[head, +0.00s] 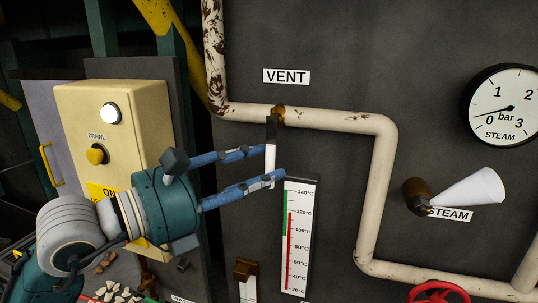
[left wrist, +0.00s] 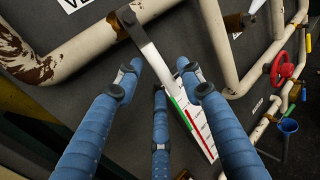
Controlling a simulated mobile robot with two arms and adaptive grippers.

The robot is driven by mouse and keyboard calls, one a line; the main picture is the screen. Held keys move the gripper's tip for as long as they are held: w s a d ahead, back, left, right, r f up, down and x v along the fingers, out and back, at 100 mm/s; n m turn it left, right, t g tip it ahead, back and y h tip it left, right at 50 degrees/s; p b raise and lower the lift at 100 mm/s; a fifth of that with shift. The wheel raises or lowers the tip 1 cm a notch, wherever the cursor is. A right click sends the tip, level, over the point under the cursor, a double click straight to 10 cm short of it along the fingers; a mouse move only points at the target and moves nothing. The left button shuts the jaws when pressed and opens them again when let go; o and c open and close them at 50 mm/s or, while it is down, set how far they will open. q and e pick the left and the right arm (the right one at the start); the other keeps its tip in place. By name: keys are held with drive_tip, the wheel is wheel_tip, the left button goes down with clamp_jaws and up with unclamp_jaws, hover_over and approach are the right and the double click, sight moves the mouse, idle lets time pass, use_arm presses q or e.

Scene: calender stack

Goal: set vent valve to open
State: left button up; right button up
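The vent valve has a rusty pivot (head: 278,113) on the cream pipe under the VENT label (head: 286,76). Its flat lever (head: 270,160), dark above and white below, hangs almost straight down. In the left wrist view the lever (left wrist: 148,45) runs from the pivot down toward the gap between my blue fingers. My left gripper (head: 272,162) is open, its fingers spread around the lower part of the lever. Whether any finger touches the lever is unclear, and its lower end is partly hidden by fingers. My right gripper is not in view.
A thermometer (head: 301,235) is just right of and below the lever. A yellow control box (head: 135,125) stands left, behind my left arm. A steam valve with a white handle (head: 470,188), a pressure gauge (head: 505,105) and a red handwheel (head: 440,292) are to the right.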

use_arm(q)
drive_tip(key=shift+p+x, duration=0.3)
drive_tip(key=shift+x, duration=1)
clamp_jaws()
